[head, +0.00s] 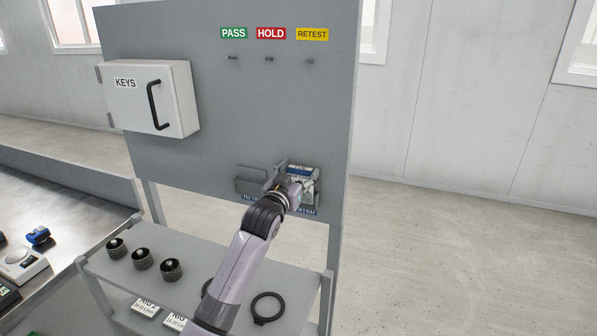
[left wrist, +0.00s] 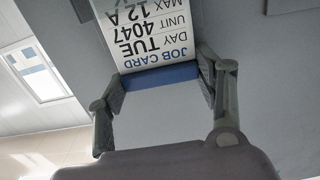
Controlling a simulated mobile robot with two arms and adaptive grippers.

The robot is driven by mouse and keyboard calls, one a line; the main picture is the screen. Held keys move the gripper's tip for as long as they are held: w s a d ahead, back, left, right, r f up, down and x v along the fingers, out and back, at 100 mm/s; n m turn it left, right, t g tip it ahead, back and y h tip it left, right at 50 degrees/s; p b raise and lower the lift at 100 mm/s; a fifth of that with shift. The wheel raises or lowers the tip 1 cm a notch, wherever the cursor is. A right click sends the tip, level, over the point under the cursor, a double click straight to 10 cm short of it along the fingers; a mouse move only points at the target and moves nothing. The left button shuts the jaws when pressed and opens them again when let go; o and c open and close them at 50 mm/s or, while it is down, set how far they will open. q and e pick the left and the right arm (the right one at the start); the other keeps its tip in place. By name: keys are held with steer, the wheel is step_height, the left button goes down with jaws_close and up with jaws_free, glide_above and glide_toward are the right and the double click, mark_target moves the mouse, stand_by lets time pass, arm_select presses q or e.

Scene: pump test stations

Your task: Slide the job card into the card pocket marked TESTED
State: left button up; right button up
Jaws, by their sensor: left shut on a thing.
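The job card (head: 303,170) is white with a blue top band, at the right-hand pocket low on the grey board. The left wrist view shows its printed face upside down (left wrist: 155,35), with the blue band between my fingertips. My left gripper (head: 285,181) is shut on the card's edge. The pocket with the TESTED label (head: 307,211) is mostly hidden behind my gripper and the card. I cannot tell how far the card is inside it. The other pocket (head: 249,186), at the left with a partly covered label, looks empty. My right gripper is not in view.
A KEYS cabinet (head: 155,98) juts from the board at the left. PASS, HOLD and RETEST signs (head: 271,33) sit above small pegs. Below, a grey shelf (head: 200,268) carries black knobs (head: 142,259) and black rings (head: 267,308). Open floor lies to the right.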

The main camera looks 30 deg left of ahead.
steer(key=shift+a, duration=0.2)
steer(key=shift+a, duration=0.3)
arm_select(q)
steer(key=o, duration=1.1)
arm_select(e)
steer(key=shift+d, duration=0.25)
